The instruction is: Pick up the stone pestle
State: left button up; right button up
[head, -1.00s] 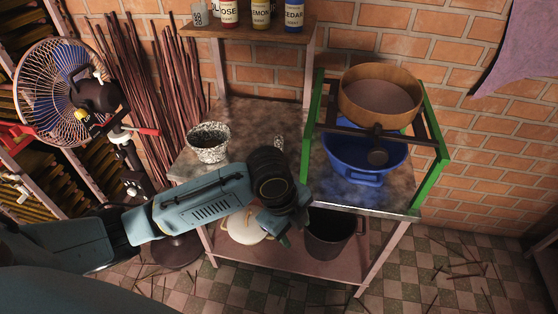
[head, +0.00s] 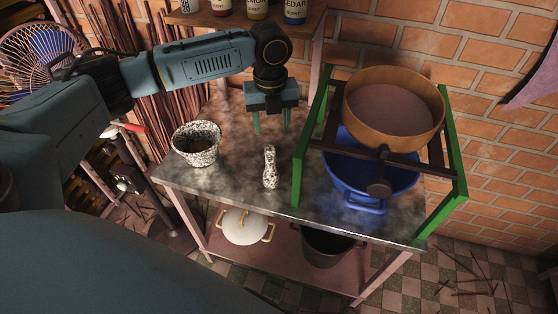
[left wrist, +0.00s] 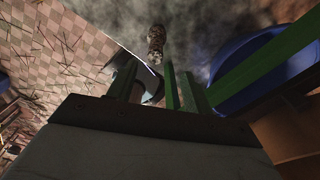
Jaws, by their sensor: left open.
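The stone pestle (head: 270,168) is speckled black and white. In the left wrist view the pestle (left wrist: 156,42) shows beyond the fingertips (left wrist: 169,68) of the left gripper. My right gripper is not in view.
A green frame (head: 452,165) holds a round wooden sieve (head: 393,112) above a blue basin (head: 352,180) at the right of the table. A shelf with scent bottles (head: 295,10) is at the back. A white pot (head: 243,228) and dark bucket (head: 325,247) stand on the lower shelf.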

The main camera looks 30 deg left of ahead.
aim_at(271, 147)
pick_arm(q)
jog(key=f, duration=0.6)
jog(key=shift+s+f, duration=0.1)
jog(key=shift+s, duration=0.3)
jog(key=shift+f, duration=0.4)
notch_tip(271, 147, down, 2)
jog(key=shift+s+f, duration=0.1)
jog(key=shift+f, duration=0.05)
notch_tip(271, 147, down, 2)
jog(key=shift+f+b, duration=0.25)
jog(key=shift+b, duration=0.1)
jog(key=shift+f, duration=0.4)
jog(key=c, duration=1.1)
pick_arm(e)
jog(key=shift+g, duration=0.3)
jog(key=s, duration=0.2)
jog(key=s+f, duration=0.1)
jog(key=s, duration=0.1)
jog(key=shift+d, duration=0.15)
